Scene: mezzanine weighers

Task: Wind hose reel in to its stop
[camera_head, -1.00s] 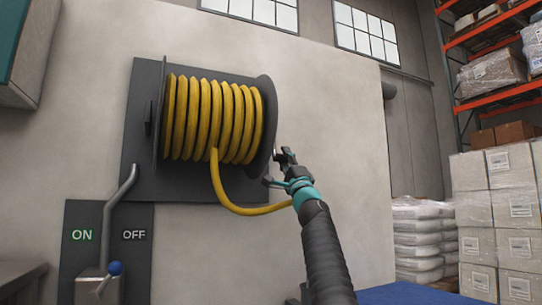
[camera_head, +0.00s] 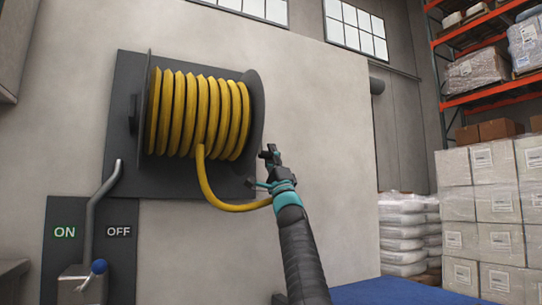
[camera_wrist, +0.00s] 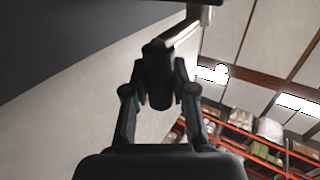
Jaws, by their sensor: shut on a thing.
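The hose reel (camera_head: 256,100), wound with yellow hose (camera_head: 198,115), hangs on a dark plate (camera_head: 112,150) on the wall in the head view. A loose length of hose hangs from the drum and curves right, passing behind my arm. My gripper (camera_head: 270,160) is beside the reel's right flange, at its lower right. In the wrist view my gripper (camera_wrist: 160,85) is shut on the dark crank grip (camera_wrist: 157,70). A bright metal crank arm (camera_wrist: 181,34) runs from that grip to the upper right. The hose's free end and the stop are not visible.
A blue surface (camera_head: 390,292) lies at lower right. Stacked cartons (camera_head: 490,205), white sacks (camera_head: 403,235) and orange racking (camera_head: 490,92) stand farther right.

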